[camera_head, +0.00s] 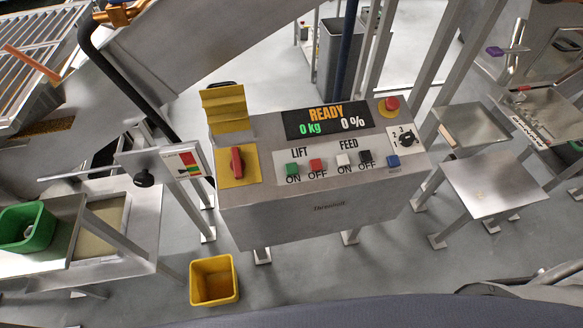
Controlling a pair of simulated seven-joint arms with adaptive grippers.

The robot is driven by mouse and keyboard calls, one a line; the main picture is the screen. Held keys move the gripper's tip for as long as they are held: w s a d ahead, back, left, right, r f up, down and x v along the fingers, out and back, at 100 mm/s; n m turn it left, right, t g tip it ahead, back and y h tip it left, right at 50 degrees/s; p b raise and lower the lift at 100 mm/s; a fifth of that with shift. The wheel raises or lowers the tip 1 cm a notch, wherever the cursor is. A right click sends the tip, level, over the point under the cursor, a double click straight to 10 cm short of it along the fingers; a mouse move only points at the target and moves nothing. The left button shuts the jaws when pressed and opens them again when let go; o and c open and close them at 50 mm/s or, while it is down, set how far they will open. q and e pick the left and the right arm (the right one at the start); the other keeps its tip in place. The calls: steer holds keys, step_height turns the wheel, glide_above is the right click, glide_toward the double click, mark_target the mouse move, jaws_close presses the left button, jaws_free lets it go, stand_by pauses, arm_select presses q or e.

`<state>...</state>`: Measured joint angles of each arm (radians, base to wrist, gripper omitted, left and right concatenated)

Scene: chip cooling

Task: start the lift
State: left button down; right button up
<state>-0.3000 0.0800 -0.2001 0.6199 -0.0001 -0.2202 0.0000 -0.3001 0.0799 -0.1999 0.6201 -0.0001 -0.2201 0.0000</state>
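A grey metal control box (318,215) stands in the middle of the head view. Its display (327,119) reads READY, 0 kg and 0 %. Under the word LIFT are a green ON button (292,169) and a red OFF button (316,165). Under FEED are a white ON button (343,159) and a black OFF button (366,157). A blue button (393,161) is at the right. A red rotary switch (237,162) sits on a yellow plate at the left. Neither of my grippers is in view.
A red mushroom button (390,103) and a black selector knob (407,139) are at the box's upper right. A yellow bin (214,281) stands on the floor in front. A small panel with a black knob (144,178) is at left. Metal platforms (496,186) stand at right.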

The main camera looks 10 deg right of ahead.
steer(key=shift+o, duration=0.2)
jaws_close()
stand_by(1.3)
